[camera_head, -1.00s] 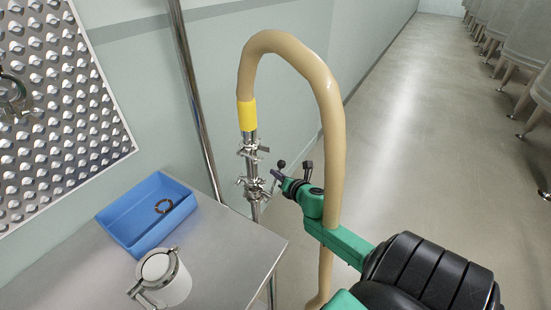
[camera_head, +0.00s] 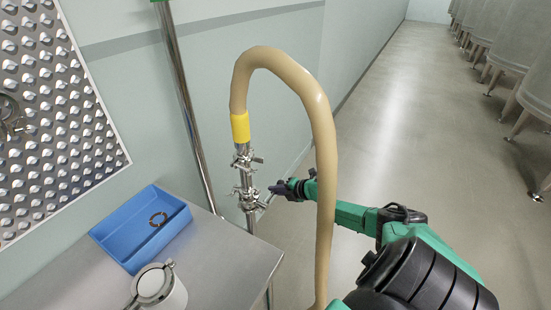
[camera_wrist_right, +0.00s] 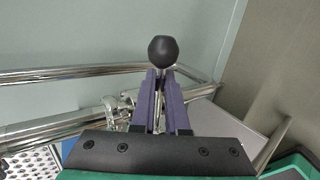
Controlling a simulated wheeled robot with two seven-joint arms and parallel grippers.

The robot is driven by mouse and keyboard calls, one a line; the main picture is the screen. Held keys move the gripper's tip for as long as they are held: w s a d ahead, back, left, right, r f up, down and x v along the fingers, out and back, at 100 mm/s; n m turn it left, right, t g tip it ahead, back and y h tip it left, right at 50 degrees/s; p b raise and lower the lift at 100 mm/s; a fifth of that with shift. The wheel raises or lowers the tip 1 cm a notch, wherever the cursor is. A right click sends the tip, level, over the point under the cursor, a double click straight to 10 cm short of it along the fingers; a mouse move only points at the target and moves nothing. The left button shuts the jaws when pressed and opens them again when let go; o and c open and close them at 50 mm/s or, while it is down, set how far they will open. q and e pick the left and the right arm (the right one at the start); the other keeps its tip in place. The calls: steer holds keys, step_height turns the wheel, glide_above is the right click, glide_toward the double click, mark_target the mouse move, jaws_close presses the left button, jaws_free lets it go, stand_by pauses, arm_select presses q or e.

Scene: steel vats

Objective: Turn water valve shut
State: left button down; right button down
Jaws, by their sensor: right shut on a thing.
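The water valve (camera_head: 247,193) is a set of steel fittings with clamps on an upright pipe, under a beige hose with a yellow collar (camera_head: 240,127). Its lever ends in a black ball knob (camera_wrist_right: 163,50), seen in the right wrist view just beyond my fingertips. My right gripper (camera_head: 276,189) comes in from the right, passing behind the hose, and sits at the valve's right side. In the right wrist view its purple fingers (camera_wrist_right: 160,85) are close together, shut on the lever just below the knob. My left gripper is not in view.
The hose (camera_head: 325,170) loops down in front of my right arm. Several vats (camera_head: 490,50) line the right; open floor lies between.

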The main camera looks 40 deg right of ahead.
steer(key=shift+f, duration=0.35)
steer(key=c, duration=0.9)
jaws_free()
steer(key=shift+r, duration=0.1)
steer(key=p+v, duration=0.5)
steer(key=v, duration=0.9)
steer(key=shift+s+d+r, duration=0.15)
steer(key=shift+r, duration=0.05)
